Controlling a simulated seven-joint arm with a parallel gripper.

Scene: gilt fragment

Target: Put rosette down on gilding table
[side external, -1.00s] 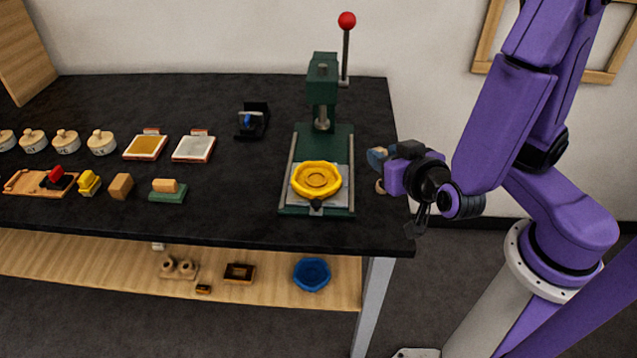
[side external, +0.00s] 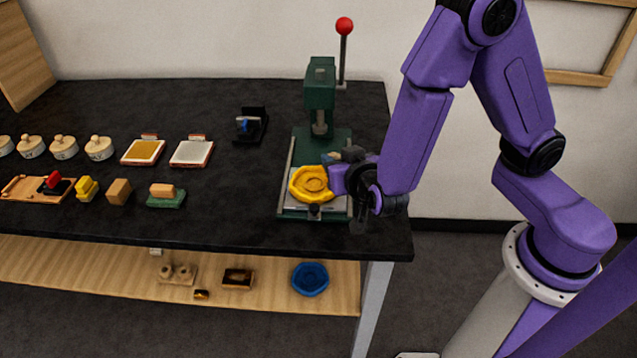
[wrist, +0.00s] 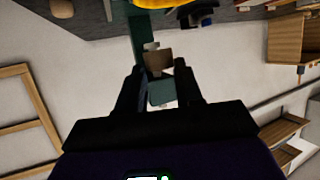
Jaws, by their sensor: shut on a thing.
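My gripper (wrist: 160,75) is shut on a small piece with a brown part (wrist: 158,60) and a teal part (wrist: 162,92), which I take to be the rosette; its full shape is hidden. In the side view my gripper (side external: 337,172) is over the right side of the press, close to the yellow eight-sided ring-like piece (side external: 312,184) lying on the press plate. The black-topped table (side external: 225,215) stands under the press.
The green press (side external: 320,85) with its red-knobbed lever stands at the table's right end. Lidded pots (side external: 98,148), two flat trays (side external: 192,152) and several small blocks (side external: 118,192) lie to the left. A blue eight-sided piece (side external: 310,279) lies on the shelf below.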

